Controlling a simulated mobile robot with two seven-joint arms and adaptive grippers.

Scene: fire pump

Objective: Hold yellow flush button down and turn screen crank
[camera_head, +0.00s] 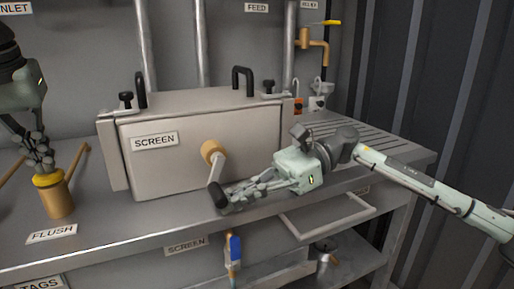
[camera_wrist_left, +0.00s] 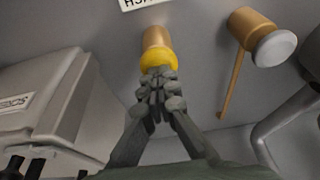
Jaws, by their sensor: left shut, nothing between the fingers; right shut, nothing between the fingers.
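The yellow flush button (camera_head: 47,180) caps a brass post beside the FLUSH label. My left gripper (camera_head: 44,168) is shut and empty, its fingertips pointing down at the button top and appearing to touch it. In the left wrist view the button (camera_wrist_left: 158,58) sits just beyond the closed fingertips (camera_wrist_left: 160,85). How far the button is pressed cannot be told. The screen crank (camera_head: 216,168) has a brass hub on the front of the SCREEN box, with its arm hanging down to a dark handle (camera_head: 219,196). My right gripper (camera_head: 236,196) is shut and empty, its fingertips right beside the handle; contact is unclear.
The grey SCREEN box (camera_head: 180,178) stands on the metal bench, with black clamps on top. A brass lever (camera_head: 78,160) stands close to the flush post. A blue-handled valve (camera_head: 234,248) is below the bench edge. Pipes and a yellow-handled tap (camera_head: 325,23) are behind.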

